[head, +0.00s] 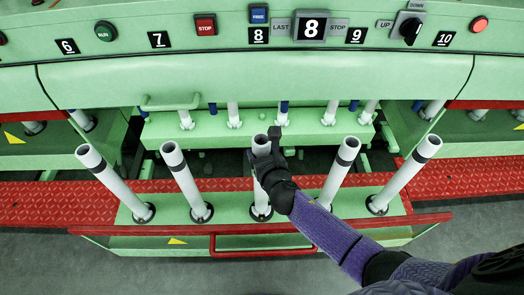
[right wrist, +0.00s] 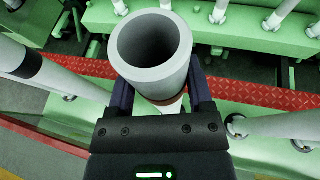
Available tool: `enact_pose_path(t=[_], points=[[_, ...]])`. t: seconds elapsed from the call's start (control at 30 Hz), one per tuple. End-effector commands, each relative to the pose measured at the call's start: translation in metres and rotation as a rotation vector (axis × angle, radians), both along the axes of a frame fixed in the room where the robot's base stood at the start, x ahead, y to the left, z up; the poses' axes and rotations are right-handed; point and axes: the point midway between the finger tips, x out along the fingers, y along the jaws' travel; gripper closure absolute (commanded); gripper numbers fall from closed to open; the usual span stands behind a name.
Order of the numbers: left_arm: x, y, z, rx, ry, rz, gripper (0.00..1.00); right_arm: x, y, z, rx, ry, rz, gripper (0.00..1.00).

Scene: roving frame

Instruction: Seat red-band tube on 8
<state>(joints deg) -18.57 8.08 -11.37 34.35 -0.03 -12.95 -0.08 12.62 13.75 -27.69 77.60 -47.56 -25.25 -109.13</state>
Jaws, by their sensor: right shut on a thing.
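My right gripper (head: 264,158) is shut around the upper part of the grey-white middle tube (head: 261,194) of the front row, in line with label 8 (head: 258,35). The tube stands about upright, and its lower end meets a dark collar on the green rail; I cannot tell if it is fully down. In the right wrist view, the tube's open top (right wrist: 152,45) rises between my right gripper's fingers (right wrist: 160,95). A small reddish patch shows under the tube wall there, but I cannot tell if it is its band. My left gripper is out of view.
Black-banded tubes stand on either side, the nearest at left (head: 183,182) and right (head: 338,172). Behind is a green rail (head: 210,130) with shorter tubes. A red handle (head: 262,252) lies in front. The control panel's display (head: 312,27) reads 8.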

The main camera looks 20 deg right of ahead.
Motion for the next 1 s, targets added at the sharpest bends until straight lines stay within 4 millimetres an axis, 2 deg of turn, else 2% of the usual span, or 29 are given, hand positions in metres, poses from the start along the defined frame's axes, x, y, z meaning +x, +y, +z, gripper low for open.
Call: enact_pose_path(t=[0.4, 1.0], points=[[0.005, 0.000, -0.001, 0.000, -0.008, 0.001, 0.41, 0.000, 0.000, 0.000, -0.001, -0.001, 0.000, 1.00], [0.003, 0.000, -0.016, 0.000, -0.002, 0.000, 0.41, 0.000, 0.000, -0.018, -0.001, -0.001, 0.001, 1.00]])
